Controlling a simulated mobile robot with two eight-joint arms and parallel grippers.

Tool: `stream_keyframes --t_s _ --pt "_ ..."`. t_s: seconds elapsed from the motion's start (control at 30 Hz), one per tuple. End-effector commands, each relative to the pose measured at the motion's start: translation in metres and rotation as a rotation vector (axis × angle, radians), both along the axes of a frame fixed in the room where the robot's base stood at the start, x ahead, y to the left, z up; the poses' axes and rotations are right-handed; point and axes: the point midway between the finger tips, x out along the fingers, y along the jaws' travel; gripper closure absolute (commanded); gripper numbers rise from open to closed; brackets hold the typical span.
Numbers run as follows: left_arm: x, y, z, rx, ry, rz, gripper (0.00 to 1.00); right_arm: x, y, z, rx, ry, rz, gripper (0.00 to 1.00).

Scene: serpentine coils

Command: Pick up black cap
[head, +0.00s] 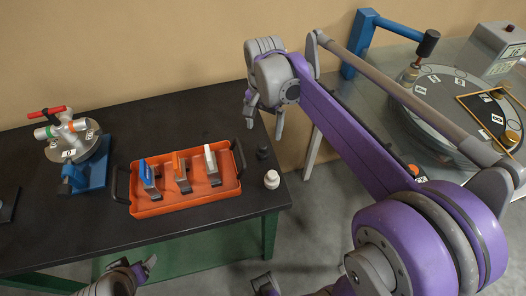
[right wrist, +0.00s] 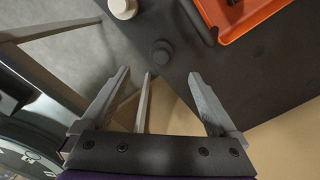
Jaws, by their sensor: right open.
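The black cap (head: 263,152) stands on the dark table near its right edge, right of the orange tray. It also shows in the right wrist view (right wrist: 162,50) as a small round dark piece on the table top. My right gripper (head: 265,118) is open and empty above the table's back right corner, behind the cap in the head view. In the right wrist view its two fingers (right wrist: 158,74) are spread wide, with the cap just beyond and between the tips, apart from them. My left gripper (head: 135,274) shows partly at the bottom edge of the head view; its jaw state is unclear.
A white bottle-like piece (head: 272,179) stands close in front of the cap. The orange tray (head: 165,207) holds blue, orange and white-handled pieces. A valve fixture (head: 80,150) is at left. A round grey machine (head: 455,95) stands on another table at right.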

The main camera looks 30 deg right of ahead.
Motion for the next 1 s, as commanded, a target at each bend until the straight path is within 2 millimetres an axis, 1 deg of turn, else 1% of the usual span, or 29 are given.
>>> stream_keyframes --t_s 0.1,0.2,0.43,0.7,0.8,1.0 --pt "-0.001 0.0 -0.002 0.0 0.001 0.0 0.25 0.0 0.0 -0.02 0.001 0.001 -0.001 0.06" --pt "-0.001 0.0 -0.003 0.0 0.002 0.0 0.25 0.0 0.0 -0.035 0.0 0.0 0.0 0.06" --pt "-0.001 0.0 -0.004 0.0 0.002 0.0 0.25 0.0 0.001 -0.053 0.0 -0.001 0.001 0.06" --pt "-0.001 0.0 -0.005 0.0 0.003 0.0 0.25 0.001 0.003 -0.091 0.0 -0.001 0.001 0.06" --pt "-0.002 0.0 -0.005 0.0 0.003 0.0 0.25 0.001 0.003 -0.097 0.0 -0.002 0.001 0.06" --pt "-0.001 0.0 -0.005 0.0 0.003 0.0 0.25 0.001 0.003 -0.098 0.0 -0.002 0.002 0.06"
